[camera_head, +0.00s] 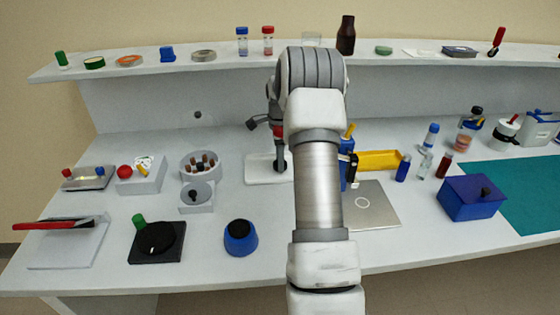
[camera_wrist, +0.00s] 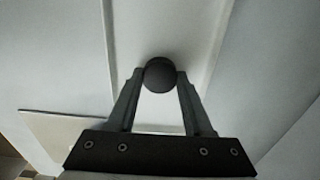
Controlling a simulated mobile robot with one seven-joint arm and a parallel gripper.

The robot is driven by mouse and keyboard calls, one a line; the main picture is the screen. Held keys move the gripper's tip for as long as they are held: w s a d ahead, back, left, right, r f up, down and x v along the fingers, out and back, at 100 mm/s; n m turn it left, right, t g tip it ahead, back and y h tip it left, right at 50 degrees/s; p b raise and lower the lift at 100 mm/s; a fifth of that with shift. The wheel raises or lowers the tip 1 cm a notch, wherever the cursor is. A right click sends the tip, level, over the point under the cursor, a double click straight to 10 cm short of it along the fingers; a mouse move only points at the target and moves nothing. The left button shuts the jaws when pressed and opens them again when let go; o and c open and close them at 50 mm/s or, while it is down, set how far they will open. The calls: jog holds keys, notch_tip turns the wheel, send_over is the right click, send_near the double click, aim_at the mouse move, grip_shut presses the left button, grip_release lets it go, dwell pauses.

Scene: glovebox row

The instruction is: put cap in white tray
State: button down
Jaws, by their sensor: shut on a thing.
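In the wrist view my gripper (camera_wrist: 160,84) is shut on a dark, round cap (camera_wrist: 160,72), held between the two fingertips. A pale panel with raised long edges (camera_wrist: 165,25) lies beyond the cap; I cannot tell whether it is the white tray or how far below it is. In the head view my arm hides the gripper's fingertips and the cap. A flat white tray-like piece (camera_head: 257,174) lies on the bench just left of my arm, partly covered by a dark and red upright thing.
A yellow tray (camera_head: 380,161), a silver plate (camera_head: 376,212) and a blue box (camera_head: 470,200) stand right of my arm. Several small bottles stand behind the box. Grey round containers (camera_head: 197,197) and a blue pot (camera_head: 240,245) stand left. A shelf (camera_head: 220,63) runs along the back.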

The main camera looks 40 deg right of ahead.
jog(key=shift+f, duration=0.2)
jog(key=shift+c, duration=1.5)
grip_release()
jog(key=shift+r, duration=0.1)
